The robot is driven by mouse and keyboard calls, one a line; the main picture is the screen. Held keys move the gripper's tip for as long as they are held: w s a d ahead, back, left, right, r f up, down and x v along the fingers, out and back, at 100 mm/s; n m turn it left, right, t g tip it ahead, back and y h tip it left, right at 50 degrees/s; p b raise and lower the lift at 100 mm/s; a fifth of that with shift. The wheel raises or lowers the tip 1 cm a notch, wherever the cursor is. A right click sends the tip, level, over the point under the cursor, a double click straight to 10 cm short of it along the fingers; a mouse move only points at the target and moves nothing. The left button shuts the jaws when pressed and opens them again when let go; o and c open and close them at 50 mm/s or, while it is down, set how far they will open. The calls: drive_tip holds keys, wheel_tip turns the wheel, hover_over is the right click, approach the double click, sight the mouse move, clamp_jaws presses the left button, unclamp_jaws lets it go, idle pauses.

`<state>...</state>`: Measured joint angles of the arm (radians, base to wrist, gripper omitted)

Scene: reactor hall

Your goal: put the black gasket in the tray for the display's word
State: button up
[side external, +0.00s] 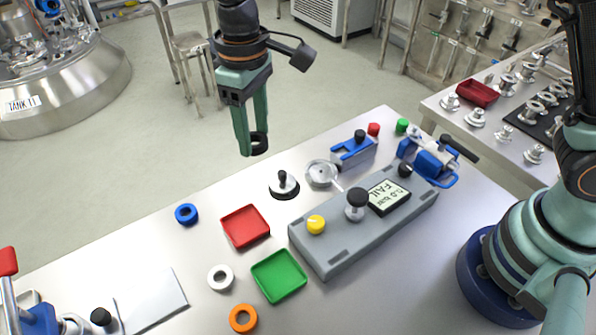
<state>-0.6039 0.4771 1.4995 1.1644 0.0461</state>
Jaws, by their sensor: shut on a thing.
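My gripper (251,142) is raised above the back edge of the table, shut on the black gasket (260,145). The gasket hangs at the fingertips and is partly hidden by them. The display (389,197) on the grey test unit reads FAIL, with a small line above it that looks like 0.0 bar. An empty red tray (246,226) lies on the table below my gripper. An empty green tray (279,276) lies in front of it, nearer the camera.
A blue ring (186,214), a white ring (220,278) and an orange ring (243,318) lie around the trays. The grey unit (330,250) with knobs stands right of them. A black-based fitting (284,187) stands behind it.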

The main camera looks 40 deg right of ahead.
sight(245, 227)
drive_tip(key=s+a+r+n, duration=0.2)
drive_tip(key=a+r+n, duration=0.15)
drive_tip(key=a, duration=0.25)
drive_tip(key=shift+m, duration=0.45)
drive_tip(key=f, duration=1.9)
drive_tip(key=shift+s+d+f, duration=0.15)
drive_tip(key=shift+s+d, duration=0.05)
drive_tip(key=shift+d, duration=0.05)
drive_tip(key=shift+f, duration=0.15)
drive_tip(key=o, duration=0.7)
